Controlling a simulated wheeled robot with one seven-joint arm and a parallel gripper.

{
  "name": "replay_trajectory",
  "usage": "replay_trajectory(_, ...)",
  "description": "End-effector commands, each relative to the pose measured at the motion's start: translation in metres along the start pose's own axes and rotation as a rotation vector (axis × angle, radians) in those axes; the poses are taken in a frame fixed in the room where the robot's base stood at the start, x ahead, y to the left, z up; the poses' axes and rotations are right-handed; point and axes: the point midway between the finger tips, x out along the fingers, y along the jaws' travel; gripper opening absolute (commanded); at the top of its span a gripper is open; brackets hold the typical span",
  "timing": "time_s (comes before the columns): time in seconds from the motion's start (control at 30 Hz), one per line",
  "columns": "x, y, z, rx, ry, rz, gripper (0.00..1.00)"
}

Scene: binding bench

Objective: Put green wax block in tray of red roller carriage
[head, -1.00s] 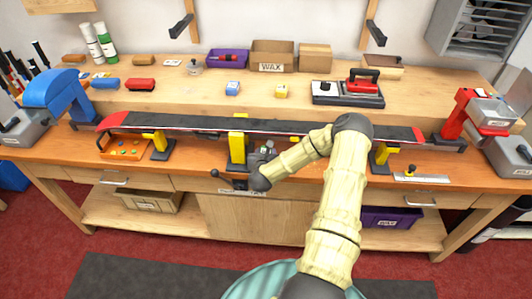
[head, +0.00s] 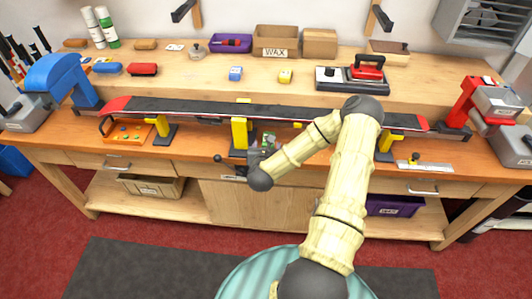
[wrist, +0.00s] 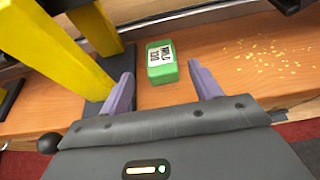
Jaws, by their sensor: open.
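The green wax block (wrist: 160,62) has a white label and lies on the orange bench top, in front of my gripper (wrist: 160,72). My gripper is open, with a purple finger to either side of the block's near end; I see no contact. In the head view the block (head: 268,137) is small, beside my gripper (head: 261,150), at the front of the bench below the ski. A red device (head: 466,103) at the right end of the bench, with a grey box-like part (head: 497,103) beside it, looks like the red roller carriage; its tray's inside is unclear.
A yellow ski support (wrist: 92,45) stands close to my gripper's left finger. The long black ski (head: 270,112) spans the bench above the work area. A blue device (head: 55,78) stands at the left end. Yellow crumbs (wrist: 265,60) lie right of the block.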

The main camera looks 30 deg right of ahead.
Motion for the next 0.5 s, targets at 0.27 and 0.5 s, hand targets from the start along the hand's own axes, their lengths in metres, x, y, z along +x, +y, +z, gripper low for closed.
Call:
replay_trajectory(0.27,-0.04,0.0,0.0,-0.001,0.0,0.001,0.63)
replay_trajectory(0.5,-0.046,-0.001,0.001,-0.001,-0.001,-0.001,0.63)
